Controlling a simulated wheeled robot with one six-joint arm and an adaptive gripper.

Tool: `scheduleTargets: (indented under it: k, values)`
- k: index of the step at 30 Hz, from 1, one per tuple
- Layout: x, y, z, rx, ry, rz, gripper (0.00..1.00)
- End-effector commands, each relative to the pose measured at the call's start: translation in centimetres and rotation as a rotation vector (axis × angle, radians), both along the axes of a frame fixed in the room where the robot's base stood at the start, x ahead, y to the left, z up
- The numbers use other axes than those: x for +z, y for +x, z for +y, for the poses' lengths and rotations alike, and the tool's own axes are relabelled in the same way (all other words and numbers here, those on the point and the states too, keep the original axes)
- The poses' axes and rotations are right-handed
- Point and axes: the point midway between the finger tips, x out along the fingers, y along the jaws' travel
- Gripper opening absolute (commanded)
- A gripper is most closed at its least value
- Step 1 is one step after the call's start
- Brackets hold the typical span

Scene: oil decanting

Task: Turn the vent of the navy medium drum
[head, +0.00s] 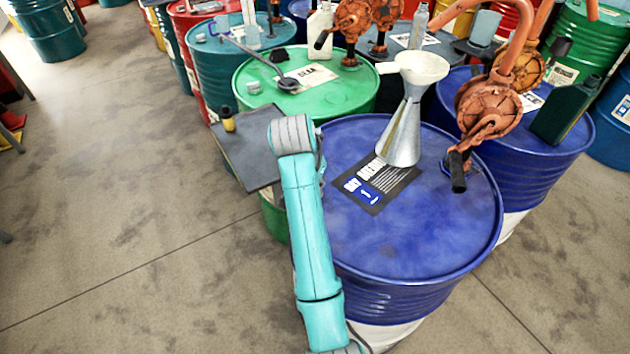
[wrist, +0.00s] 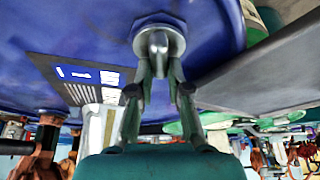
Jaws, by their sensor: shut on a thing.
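The navy drum (head: 440,235) stands in front of me in the head view, with a dark label (head: 375,187) on its lid. Its blue lid (wrist: 80,25) fills the upper left of the wrist view. The vent (wrist: 157,40), a silver metal fitting with a raised grip on a round base, sits near the drum's rim. My gripper (wrist: 158,72) is shut on the vent, one finger on each side of its raised part. In the head view my teal arm hides the gripper and the vent.
A metal funnel (head: 403,135) stands on the navy lid behind the label. An orange pump (head: 488,108) with a black-ended handle rises at the right edge. A grey shelf (head: 245,150) with a small bottle (head: 228,120) is left of my arm. A green drum (head: 330,95) stands behind.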

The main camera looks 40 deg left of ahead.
Motion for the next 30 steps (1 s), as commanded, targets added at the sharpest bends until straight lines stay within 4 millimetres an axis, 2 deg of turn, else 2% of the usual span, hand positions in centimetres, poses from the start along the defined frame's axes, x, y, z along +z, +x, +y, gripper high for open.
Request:
scheduleTargets:
  k: [15, 22, 30]
  values:
    - [-0.05, -0.15, 0.34, 0.459, 0.000, 0.001, 0.00]
    - [-0.05, -0.28, 0.48, 0.597, -0.001, 0.001, 0.00]
    - [-0.07, -0.36, 0.55, 0.677, 0.000, 0.002, 0.00]
